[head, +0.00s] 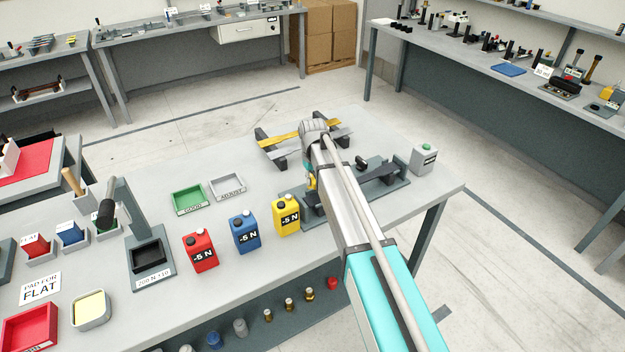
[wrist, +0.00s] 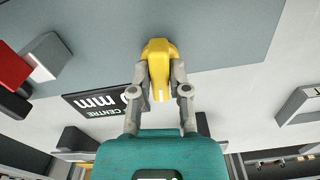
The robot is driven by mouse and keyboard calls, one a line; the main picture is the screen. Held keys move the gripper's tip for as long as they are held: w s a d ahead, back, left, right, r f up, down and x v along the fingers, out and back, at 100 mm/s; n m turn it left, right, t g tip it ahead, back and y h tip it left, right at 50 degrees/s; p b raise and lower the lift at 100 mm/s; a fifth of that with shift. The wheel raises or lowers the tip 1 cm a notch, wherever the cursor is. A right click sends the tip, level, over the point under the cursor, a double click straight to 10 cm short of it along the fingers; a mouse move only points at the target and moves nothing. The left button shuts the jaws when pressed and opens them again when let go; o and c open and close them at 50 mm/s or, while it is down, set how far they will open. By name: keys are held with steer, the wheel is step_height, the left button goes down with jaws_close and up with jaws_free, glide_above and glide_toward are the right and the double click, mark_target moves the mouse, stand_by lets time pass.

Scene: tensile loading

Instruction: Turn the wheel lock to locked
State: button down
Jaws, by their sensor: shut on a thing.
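In the wrist view, my gripper (wrist: 161,82) is shut on a yellow knob-like piece (wrist: 158,52) with a short white mark near its lower end. I take it to be the wheel lock. The fingers are on its left and right sides. It stands over a grey surface. No lock wording shows, so its setting cannot be read. In the head view, my arm covers most of the gripper, and only a little yellow shows beside it above the grey fixture base (head: 313,215).
A black label (wrist: 95,103) with upside-down "CENTRE" and "mm" lies close to my gripper. Yellow (head: 287,215), blue (head: 245,233) and red (head: 200,250) "-5 N" cans stand left of the fixture. A grey box with a green button (head: 424,159) stands at the right.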

steer(key=m, duration=1.1)
steer(key=shift+m, duration=2.3)
steer(key=shift+s, duration=0.1)
steer(key=c, duration=0.6)
jaws_free()
steer(key=shift+n, duration=0.4)
